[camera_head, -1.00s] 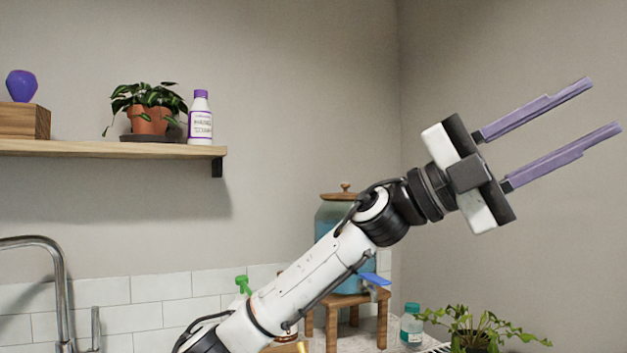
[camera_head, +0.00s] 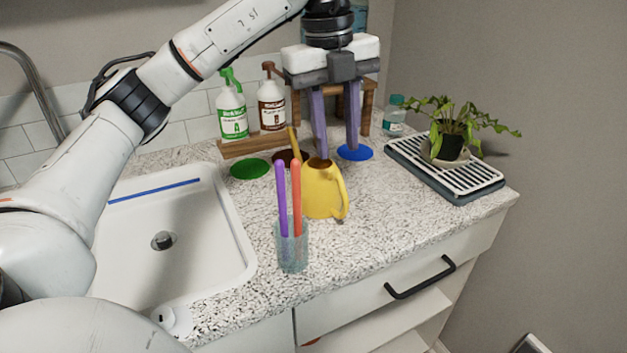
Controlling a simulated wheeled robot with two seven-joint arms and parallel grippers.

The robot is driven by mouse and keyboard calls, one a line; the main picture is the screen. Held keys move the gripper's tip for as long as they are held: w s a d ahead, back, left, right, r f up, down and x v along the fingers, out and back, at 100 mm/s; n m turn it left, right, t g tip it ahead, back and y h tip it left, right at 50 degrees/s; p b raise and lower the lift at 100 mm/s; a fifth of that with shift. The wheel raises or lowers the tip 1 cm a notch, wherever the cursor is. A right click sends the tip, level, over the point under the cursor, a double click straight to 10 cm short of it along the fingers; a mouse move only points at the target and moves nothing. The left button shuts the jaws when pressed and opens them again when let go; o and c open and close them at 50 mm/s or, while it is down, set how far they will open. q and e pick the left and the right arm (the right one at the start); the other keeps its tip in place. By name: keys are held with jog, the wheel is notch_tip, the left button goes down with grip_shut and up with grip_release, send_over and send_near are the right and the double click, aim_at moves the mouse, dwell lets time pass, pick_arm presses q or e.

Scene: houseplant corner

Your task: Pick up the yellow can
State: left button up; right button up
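The yellow can (camera_head: 318,199), a watering can with a spout on the left and a handle on the right, stands upright on the speckled counter. My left gripper (camera_head: 337,152) points down with its two purple fingers spread apart and nothing between them. One fingertip overlaps the can's top opening in the picture; the other shows above and right of the can. I cannot tell whether the finger touches the can. My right gripper is out of view.
A cup (camera_head: 293,252) with purple and red sticks stands just in front of the can. Green (camera_head: 250,169) and blue (camera_head: 356,153) discs lie behind it. Soap bottles stand at the back, a white sink (camera_head: 215,262) left, a plant on a rack (camera_head: 470,184) right.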

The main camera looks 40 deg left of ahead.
aim_at(342, 181)
pick_arm(q)
notch_tip(342, 181, down, 5)
jog(key=shift+w+r, duration=0.1)
jog(key=shift+w, duration=0.05)
jog(key=f, duration=0.2)
jog(key=d+f, duration=0.1)
jog(key=f, duration=0.2)
jog(key=shift+w+f, duration=0.1)
jog(key=shift+w, duration=0.1)
grip_shut()
dwell(1.2)
